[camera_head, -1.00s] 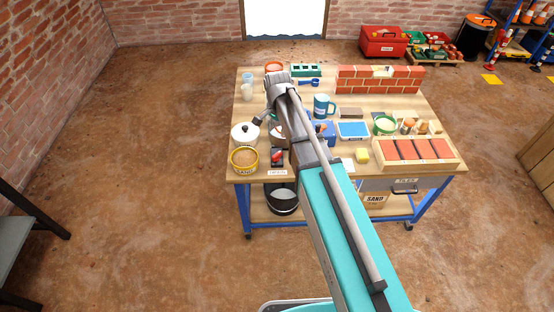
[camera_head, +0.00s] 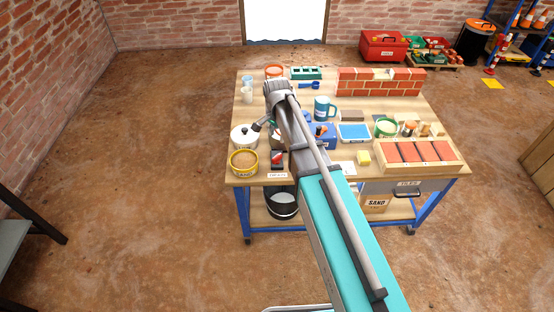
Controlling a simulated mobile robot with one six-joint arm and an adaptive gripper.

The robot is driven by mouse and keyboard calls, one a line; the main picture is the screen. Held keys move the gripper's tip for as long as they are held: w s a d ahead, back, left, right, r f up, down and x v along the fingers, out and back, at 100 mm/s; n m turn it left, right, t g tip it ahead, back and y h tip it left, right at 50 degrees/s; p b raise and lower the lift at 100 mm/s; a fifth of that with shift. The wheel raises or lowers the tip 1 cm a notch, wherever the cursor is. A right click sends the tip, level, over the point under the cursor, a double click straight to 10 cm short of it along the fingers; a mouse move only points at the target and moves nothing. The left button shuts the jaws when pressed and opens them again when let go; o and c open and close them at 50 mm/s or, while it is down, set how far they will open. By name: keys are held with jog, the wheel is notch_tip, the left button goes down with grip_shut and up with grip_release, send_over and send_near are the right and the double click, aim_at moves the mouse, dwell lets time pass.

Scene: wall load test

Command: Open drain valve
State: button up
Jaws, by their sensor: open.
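My gripper (camera_head: 257,126) shows as a small dark shape beside the arm, above the bench near the white lidded pot (camera_head: 243,138). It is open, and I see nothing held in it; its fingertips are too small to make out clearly. A black and red item (camera_head: 277,160) sits at the front left of the bench, behind a small white label whose text I cannot read. I cannot pick out a drain valve for certain. My arm covers the strip of bench around the middle left.
The wooden bench (camera_head: 240,180) carries a yellow tub (camera_head: 243,162), a blue mug (camera_head: 323,107), a blue tray (camera_head: 354,132), a brick wall (camera_head: 380,82) and a red-tile tray (camera_head: 420,154). A black bucket (camera_head: 282,204) stands on the lower shelf.

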aim_at(277, 156)
jog(key=shift+f+b, duration=5.45)
jog(key=shift+f, duration=0.3)
grip_shut()
